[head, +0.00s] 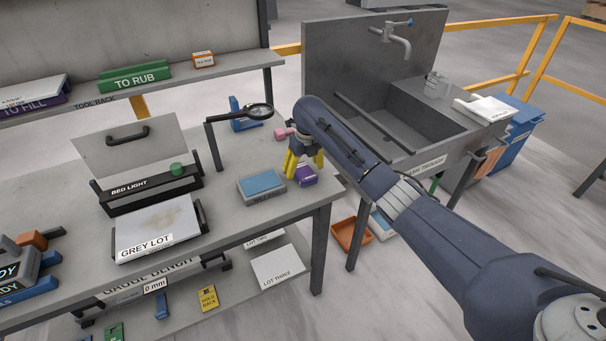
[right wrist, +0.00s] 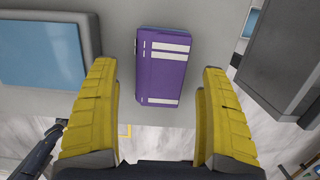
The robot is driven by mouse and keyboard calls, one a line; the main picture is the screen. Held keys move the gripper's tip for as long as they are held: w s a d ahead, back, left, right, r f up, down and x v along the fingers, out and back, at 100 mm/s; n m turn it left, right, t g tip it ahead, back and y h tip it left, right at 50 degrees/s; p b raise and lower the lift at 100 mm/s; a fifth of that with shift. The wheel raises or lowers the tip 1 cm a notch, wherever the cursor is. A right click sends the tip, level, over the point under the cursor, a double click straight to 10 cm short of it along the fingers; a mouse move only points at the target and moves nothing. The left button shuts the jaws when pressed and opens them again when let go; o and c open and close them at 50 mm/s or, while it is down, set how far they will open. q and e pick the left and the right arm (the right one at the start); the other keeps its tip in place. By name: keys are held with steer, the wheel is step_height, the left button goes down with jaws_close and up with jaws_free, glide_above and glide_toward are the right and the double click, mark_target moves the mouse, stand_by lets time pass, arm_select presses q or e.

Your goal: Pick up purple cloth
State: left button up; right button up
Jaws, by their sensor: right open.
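The purple cloth (right wrist: 162,70) is a folded purple block with white stripes. It lies on the grey bench near its right edge, and in the head view (head: 306,176) it is partly hidden by my right gripper. My right gripper (head: 304,172) has yellow fingers and points down over the cloth. In the right wrist view its two fingers (right wrist: 162,95) are spread wide, with the cloth between and just beyond them, not gripped. My left gripper is in neither view.
A blue-topped grey block (head: 262,186) lies left of the cloth and also shows in the right wrist view (right wrist: 45,45). A magnifier (head: 260,112) and a pink item (head: 284,133) stand behind it. A sink (head: 400,110) stands to the right, across a gap.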

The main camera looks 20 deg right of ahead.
mark_target(303, 170)
steer(key=shift+w+f, duration=0.2)
steer(key=shift+f, duration=1.05)
steer(key=shift+c, duration=0.2)
steer(key=c, duration=1.3)
steer(key=shift+r, duration=0.1)
step_height(303, 170, up, 20)
steer(key=shift+f, duration=0.1)
